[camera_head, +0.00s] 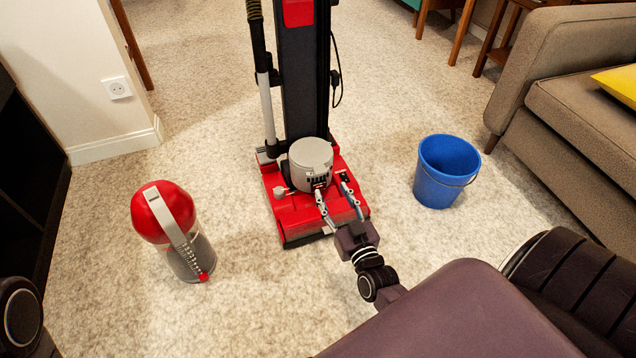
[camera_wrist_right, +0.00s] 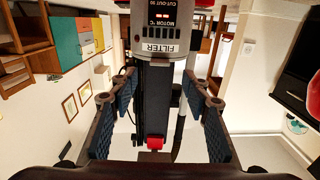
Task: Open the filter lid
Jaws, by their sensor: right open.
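The upright vacuum cleaner has a red base (camera_head: 296,212) and a round grey housing (camera_head: 311,157) on it. In the right wrist view the housing (camera_wrist_right: 190,22) is at the top, with a white "FILTER" label (camera_wrist_right: 159,47) and dark slots. No separate open lid shows; I cannot make out the lid's edge. My right gripper (camera_head: 332,186) is open and empty in front of the housing, its fingers pointing towards it. In the wrist view the fingers (camera_wrist_right: 159,92) stand wide apart, left and right, with no visible contact. My left gripper is out of view.
A red-domed canister (camera_head: 164,211) stands on the carpet at left, apart from the vacuum. A blue bucket (camera_head: 444,172) stands to the right. A brown sofa (camera_head: 568,112) is at far right. Carpet between them is clear. The vacuum's dark column (camera_head: 305,80) rises behind the housing.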

